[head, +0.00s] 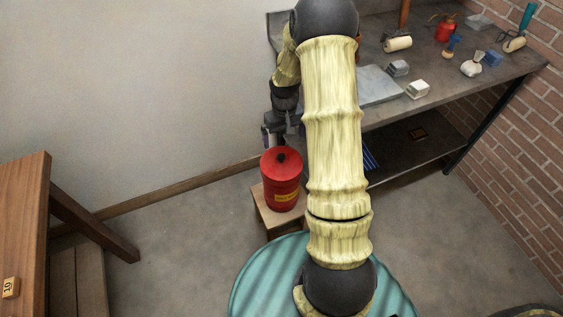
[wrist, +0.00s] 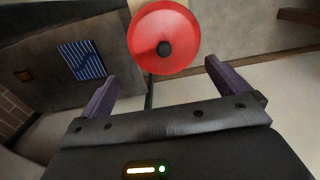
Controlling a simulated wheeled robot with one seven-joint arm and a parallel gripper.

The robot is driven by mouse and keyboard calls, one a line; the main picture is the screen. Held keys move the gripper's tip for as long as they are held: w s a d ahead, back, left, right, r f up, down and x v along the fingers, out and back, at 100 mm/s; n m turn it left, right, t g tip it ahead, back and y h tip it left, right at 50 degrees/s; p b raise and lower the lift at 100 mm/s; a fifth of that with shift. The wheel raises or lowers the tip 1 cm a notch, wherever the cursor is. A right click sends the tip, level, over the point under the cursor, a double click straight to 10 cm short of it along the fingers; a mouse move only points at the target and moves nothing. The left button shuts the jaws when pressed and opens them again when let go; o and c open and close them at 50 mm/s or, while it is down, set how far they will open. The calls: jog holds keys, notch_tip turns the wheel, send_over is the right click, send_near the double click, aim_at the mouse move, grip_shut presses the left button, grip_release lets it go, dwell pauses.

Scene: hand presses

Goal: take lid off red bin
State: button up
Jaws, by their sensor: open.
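The red bin (head: 281,193) stands upright on a small wooden stool (head: 265,215) in the head view. In the head view my gripper is close behind the bin, partly hidden.
A dark workbench (head: 440,85) with several tools and a red oil can (head: 446,28) stands at the right. A blue striped thing (wrist: 82,60) lies on its lower shelf. A wooden table (head: 30,220) is at the left. The floor between is clear.

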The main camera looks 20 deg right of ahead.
aim_at(282, 156)
notch_tip(282, 156, down, 6)
jog(key=shift+f, duration=0.1)
dwell(0.4)
jog(key=f, duration=0.5)
jog(key=shift+w+a+b, duration=0.3)
jog(key=shift+w+b, duration=0.05)
jog(key=shift+b, duration=0.05)
jog(key=shift+s, duration=0.15)
jog(key=c, duration=1.6)
jog(key=shift+f, duration=0.1)
jog(key=c, duration=0.6)
